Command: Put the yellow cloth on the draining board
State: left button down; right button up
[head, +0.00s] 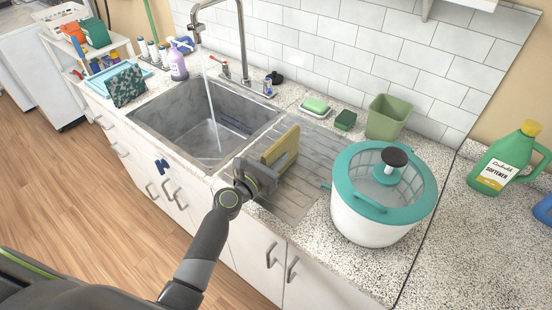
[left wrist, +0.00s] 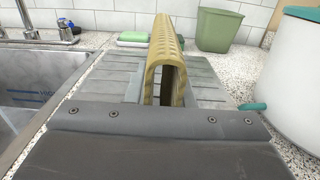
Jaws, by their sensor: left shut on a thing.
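The yellow cloth (head: 281,146) is folded over and held upright between the fingers of my left gripper (head: 262,172). The gripper is shut on it. Both are over the left part of the grey ribbed draining board (head: 310,175), beside the sink. In the left wrist view the cloth (left wrist: 165,55) stands up as a folded arch above the dark gripper, with the draining board (left wrist: 110,88) behind. I cannot tell whether the cloth's lower edge touches the board. My right gripper is not in view.
The sink (head: 205,120), with water running from the tap, lies left of the board. A white and teal salad spinner (head: 375,215) stands close on the right. A green bin (head: 388,117), a sponge (head: 345,120) and green soap on a dish (head: 315,105) stand behind.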

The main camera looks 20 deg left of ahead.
pick_arm(q)
jog(key=shift+f, duration=0.15)
jog(key=c, duration=1.3)
grip_release()
jog(key=shift+o, duration=0.2)
jog(key=shift+r, duration=0.35)
jog(key=v, duration=0.5)
jog(key=b+v, duration=0.1)
jog(key=v, duration=0.4)
jog(key=shift+s+a+f, duration=0.1)
jog(key=shift+s+f, duration=0.1)
jog(key=shift+s, duration=0.05)
jog(key=shift+v, duration=0.8)
jog(key=shift+r, duration=0.1)
